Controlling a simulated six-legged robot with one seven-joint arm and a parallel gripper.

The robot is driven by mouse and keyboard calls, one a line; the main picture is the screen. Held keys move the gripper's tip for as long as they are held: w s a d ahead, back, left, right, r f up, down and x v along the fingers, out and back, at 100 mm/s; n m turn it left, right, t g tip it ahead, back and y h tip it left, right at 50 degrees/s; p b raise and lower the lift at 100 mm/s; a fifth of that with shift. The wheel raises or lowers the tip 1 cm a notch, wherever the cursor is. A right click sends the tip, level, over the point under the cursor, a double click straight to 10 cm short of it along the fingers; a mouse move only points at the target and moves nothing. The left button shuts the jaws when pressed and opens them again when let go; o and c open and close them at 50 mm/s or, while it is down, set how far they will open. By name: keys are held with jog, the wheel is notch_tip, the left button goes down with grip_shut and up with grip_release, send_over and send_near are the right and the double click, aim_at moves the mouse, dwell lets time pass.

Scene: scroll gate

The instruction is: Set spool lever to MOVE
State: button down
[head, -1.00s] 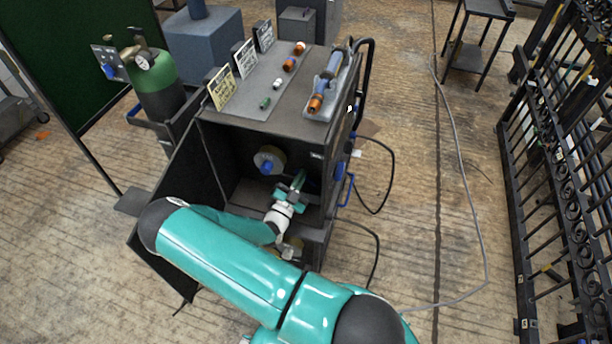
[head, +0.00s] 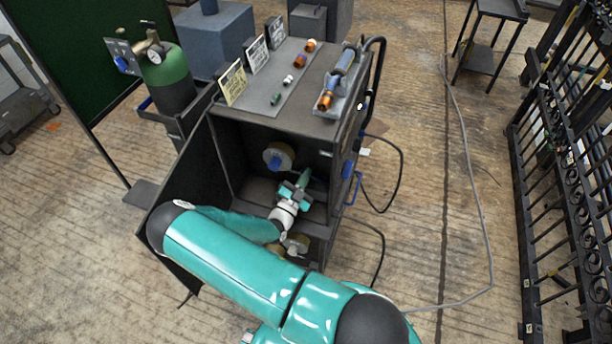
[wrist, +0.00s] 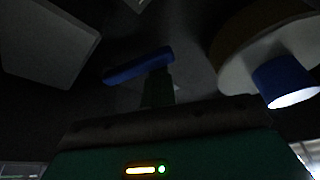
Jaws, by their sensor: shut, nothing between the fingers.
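The black welder cabinet (head: 228,165) stands open, and a pale spool (head: 279,157) with a blue hub sits inside it. In the wrist view the spool (wrist: 235,70) fills the upper right, with its blue hub (wrist: 287,80) sticking out. A blue bar (wrist: 138,66), which looks like the lever, lies left of the spool. My gripper (head: 304,177) reaches into the cabinet, right of the spool. In the wrist view my gripper (wrist: 158,88) is shut and empty, its tips close below the blue bar. I cannot tell whether they touch. No MOVE marking is readable.
The cabinet's open door (head: 175,190) stands left of my arm. A green gas cylinder (head: 168,80) stands at left. Cables cross the floor at right, before an iron gate (head: 560,180).

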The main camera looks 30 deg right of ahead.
jog(key=shift+w+f, duration=0.1)
jog(key=v, duration=1.3)
jog(key=shift+s+a, duration=0.25)
jog(key=shift+a, duration=0.1)
